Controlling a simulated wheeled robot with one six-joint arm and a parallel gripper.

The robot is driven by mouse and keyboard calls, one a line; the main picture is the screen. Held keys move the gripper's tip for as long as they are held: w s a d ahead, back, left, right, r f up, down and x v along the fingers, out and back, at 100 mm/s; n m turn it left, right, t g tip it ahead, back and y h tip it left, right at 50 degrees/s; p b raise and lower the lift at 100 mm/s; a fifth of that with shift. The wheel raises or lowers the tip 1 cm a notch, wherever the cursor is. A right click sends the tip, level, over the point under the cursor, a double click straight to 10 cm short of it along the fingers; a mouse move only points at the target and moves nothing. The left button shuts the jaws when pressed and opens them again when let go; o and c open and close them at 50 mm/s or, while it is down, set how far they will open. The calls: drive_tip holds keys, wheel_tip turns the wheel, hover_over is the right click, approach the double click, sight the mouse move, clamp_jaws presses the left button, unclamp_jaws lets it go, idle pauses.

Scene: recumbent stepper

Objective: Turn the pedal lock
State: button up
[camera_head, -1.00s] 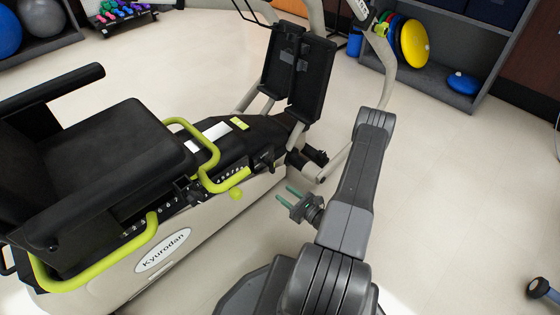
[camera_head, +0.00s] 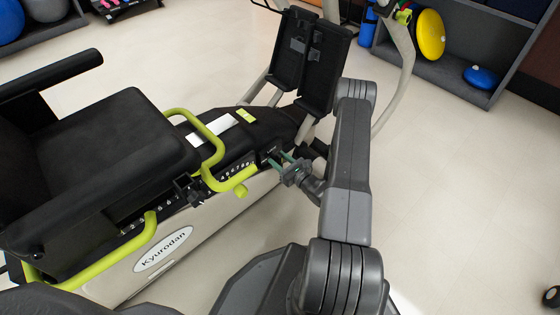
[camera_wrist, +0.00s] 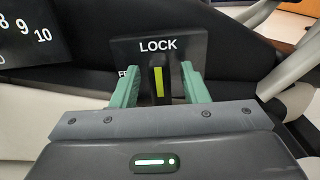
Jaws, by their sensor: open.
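The pedal lock is a black lever (camera_wrist: 158,80) with a yellow-green stripe, upright below the word LOCK on a dark plate (camera_wrist: 185,46) in the wrist view. My gripper (camera_wrist: 160,88) is open, with one green finger on each side of the lever. Gaps show between the fingers and the lever. Part of a second label, starting with F, is mostly hidden behind the left finger. In the head view my gripper (camera_head: 282,162) is at the side of the stepper, and its fingertips cover the lock area.
The recumbent stepper (camera_head: 165,249) has a black seat (camera_head: 110,140), yellow-green handles (camera_head: 225,181) and black pedals (camera_head: 320,72). A numbered scale (camera_wrist: 22,30) lies left of the lock. A pale frame tube (camera_wrist: 292,70) is on the right. Open floor (camera_head: 460,200) lies to the right.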

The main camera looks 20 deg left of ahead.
clamp_jaws()
drive_tip(key=shift+n, duration=0.3)
drive_tip(key=n+b, duration=0.2)
drive_tip(key=n, duration=0.1)
drive_tip(key=shift+s+f+b, duration=0.15)
drive_tip(key=shift+b, duration=0.2)
drive_tip(key=n, duration=0.2)
drive_tip(key=n+b, duration=0.1)
drive_tip(key=n, duration=0.1)
drive_tip(key=shift+s+a+n, duration=0.15)
drive_tip(key=shift+s+n, duration=0.05)
drive_tip(key=shift+n, duration=0.2)
drive_tip(key=n, duration=0.5)
drive_tip(key=shift+s+f, duration=0.15)
drive_tip(key=shift+f, duration=0.1)
drive_tip(key=shift+f+n, duration=0.2)
drive_tip(key=shift+n, duration=2.1)
